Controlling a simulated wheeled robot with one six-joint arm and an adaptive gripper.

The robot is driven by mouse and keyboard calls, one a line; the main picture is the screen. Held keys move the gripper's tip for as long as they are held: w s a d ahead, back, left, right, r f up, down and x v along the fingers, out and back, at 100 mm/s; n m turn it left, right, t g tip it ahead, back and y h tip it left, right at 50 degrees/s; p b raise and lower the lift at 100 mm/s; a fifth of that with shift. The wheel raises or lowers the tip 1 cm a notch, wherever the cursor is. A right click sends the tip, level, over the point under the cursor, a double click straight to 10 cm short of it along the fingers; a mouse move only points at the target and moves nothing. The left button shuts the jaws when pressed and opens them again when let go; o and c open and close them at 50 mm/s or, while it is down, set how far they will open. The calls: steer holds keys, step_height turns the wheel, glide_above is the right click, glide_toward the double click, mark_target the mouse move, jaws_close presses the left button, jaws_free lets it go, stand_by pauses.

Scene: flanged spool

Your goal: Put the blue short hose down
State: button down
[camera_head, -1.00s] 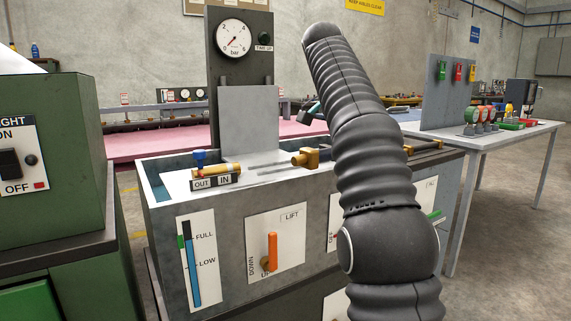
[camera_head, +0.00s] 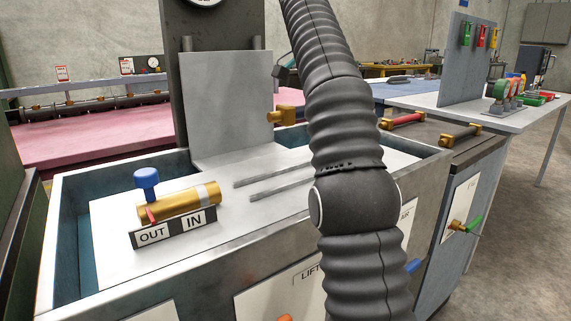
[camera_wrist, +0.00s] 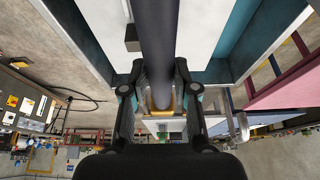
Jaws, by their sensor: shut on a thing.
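The hose (camera_wrist: 159,45), a dark blue-grey tube, runs from my gripper to the top edge of the wrist view. A brass-coloured piece (camera_wrist: 163,106) shows at its lower end, between the fingers. My gripper (camera_wrist: 157,76) is shut on the hose, with one finger on each side. In the head view my arm hides most of the gripper and I cannot make out the held hose there. In the wrist view the pale deck and blue-walled trough of the tank lie beyond the hose.
A red hose (camera_head: 405,120) and a black hose (camera_head: 461,135) lie on the right-hand bench.

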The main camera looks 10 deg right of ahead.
steer(key=shift+w, duration=0.15)
steer(key=shift+a, duration=0.2)
glide_above(297, 176)
steer(key=a, duration=0.1)
steer(key=f, duration=0.7)
steer(key=shift+s+a+b, duration=0.15)
steer(key=shift+s+b, duration=0.25)
steer(key=shift+f+b, duration=0.4)
steer(key=shift+f, duration=1.5)
steer(key=shift+f, duration=0.15)
steer(key=c, duration=0.9)
jaws_free()
steer(key=p+v, duration=0.1)
steer(key=v, duration=1.1)
steer(key=shift+a+p, duration=0.1)
steer(key=shift+p, duration=0.2)
